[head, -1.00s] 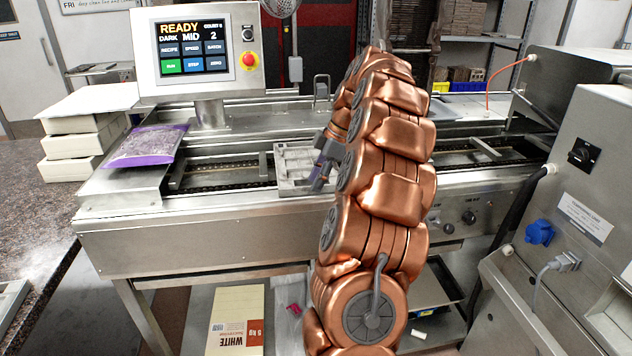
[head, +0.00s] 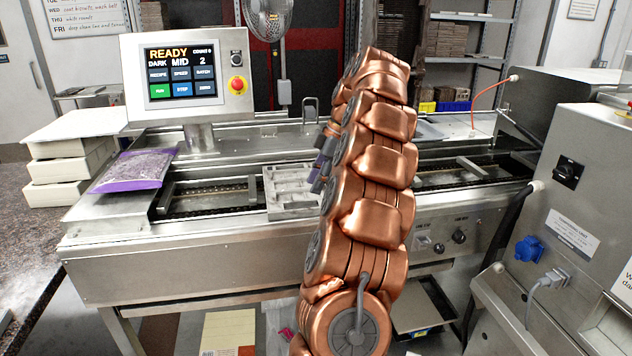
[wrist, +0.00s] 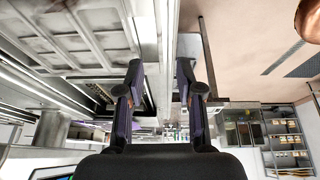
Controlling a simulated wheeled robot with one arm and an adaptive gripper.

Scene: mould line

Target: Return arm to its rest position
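My copper arm rises through the middle of the head view, in front of the steel mould line (head: 180,255). My gripper (wrist: 158,80) shows in the wrist view with its two dark fingers apart and nothing between them. In the head view only a small part of the gripper shows at the arm's left side; the arm hides the rest. A grey mould tray (head: 290,208) sits on the line's rails just left of the gripper. The tray also shows at the upper left of the wrist view (wrist: 75,35). I cannot tell the gap between gripper and tray.
A control screen (head: 182,75) reading READY stands at the back left. A purple-edged bag (head: 132,170) lies on the line's left end, beside stacked cream boxes (head: 70,165). A steel machine (head: 570,200) with a blue plug and cable stands close on the right.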

